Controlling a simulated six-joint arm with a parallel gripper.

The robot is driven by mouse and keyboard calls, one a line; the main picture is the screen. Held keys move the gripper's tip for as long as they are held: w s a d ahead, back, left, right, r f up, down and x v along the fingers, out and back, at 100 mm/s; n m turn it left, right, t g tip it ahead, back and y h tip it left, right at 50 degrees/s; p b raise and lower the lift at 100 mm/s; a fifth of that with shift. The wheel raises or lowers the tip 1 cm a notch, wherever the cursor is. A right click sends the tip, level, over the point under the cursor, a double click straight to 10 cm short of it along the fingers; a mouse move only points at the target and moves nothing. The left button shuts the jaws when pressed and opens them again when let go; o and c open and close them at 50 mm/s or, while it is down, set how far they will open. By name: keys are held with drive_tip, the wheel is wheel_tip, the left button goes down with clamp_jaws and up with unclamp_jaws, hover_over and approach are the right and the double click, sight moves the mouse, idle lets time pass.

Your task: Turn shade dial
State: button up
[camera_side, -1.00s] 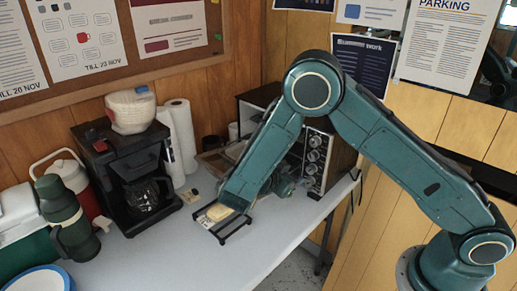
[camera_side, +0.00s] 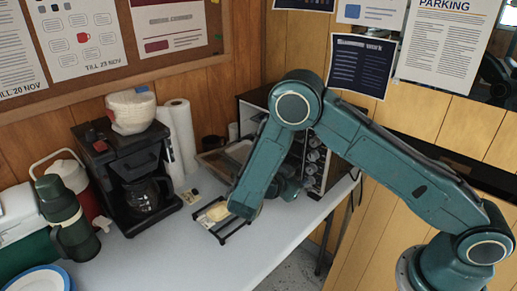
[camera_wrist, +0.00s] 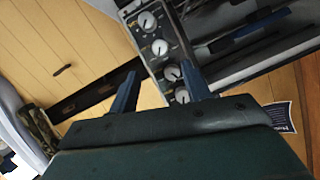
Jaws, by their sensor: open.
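The oven's control panel carries a column of several round silver dials (camera_wrist: 159,47) in the wrist view. In the side view the dials (camera_side: 314,155) are partly hidden behind my arm. I cannot read which one is marked shade. My gripper (camera_wrist: 160,70) is open and empty, with its two fingers apart and pointing at the panel. The lower dials (camera_wrist: 172,72) show between the fingertips, and the lowest is close to the right finger. I cannot tell whether anything touches. In the side view my gripper (camera_side: 288,188) is mostly hidden behind my forearm, low beside the oven front.
A wire rack (camera_side: 232,231) with a pale bread-like piece (camera_side: 217,211) lies on the table (camera_side: 165,255) left of my forearm. A coffee maker (camera_side: 122,165), paper towel rolls (camera_side: 181,130) and a green flask (camera_side: 66,217) stand further left.

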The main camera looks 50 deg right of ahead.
sight(309, 170)
drive_tip(key=x, duration=0.9)
drive_tip(key=shift+d+f, duration=0.1)
drive_tip(key=shift+d, duration=0.2)
drive_tip(key=c, duration=1)
